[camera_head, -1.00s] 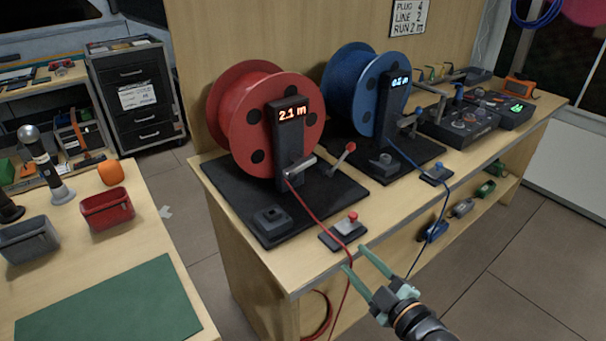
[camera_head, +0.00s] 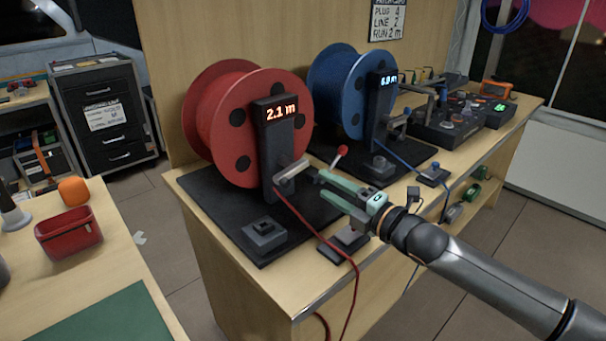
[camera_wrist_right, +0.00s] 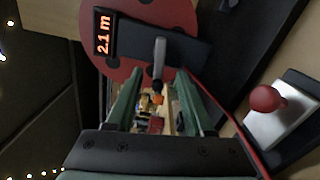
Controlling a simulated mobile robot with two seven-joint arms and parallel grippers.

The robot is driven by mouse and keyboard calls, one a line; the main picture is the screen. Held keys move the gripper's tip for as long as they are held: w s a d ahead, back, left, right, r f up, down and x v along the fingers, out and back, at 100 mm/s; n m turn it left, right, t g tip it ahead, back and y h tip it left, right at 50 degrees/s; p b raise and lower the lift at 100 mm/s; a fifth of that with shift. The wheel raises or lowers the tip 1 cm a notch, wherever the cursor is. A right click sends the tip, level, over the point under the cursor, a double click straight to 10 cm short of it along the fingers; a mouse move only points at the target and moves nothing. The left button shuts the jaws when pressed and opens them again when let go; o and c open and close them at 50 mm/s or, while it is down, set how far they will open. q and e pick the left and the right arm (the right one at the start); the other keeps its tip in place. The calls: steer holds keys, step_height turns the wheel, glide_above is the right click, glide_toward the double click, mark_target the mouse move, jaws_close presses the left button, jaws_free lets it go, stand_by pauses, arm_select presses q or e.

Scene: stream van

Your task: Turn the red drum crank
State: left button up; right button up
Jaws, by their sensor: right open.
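The red drum (camera_head: 225,125) stands upright on a black base plate on the bench, with a display reading 2.1 m on its dark post (camera_head: 270,150). Its grey crank (camera_head: 292,170) sticks out from the front of the post. My right gripper (camera_head: 322,185) is open and empty, just right of the crank, fingers pointing at the drum. In the right wrist view the crank (camera_wrist_right: 159,55) lies ahead of the gap between the open fingertips (camera_wrist_right: 158,84). No contact is visible. My left gripper is not in view.
A red cable (camera_head: 312,228) runs off the bench front. The blue drum (camera_head: 335,90) stands farther right.

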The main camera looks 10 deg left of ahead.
mark_target(299, 170)
steer(key=shift+b+x, duration=0.6)
steer(key=shift+x, duration=3.6)
steer(key=shift+c, duration=0.2)
jaws_close()
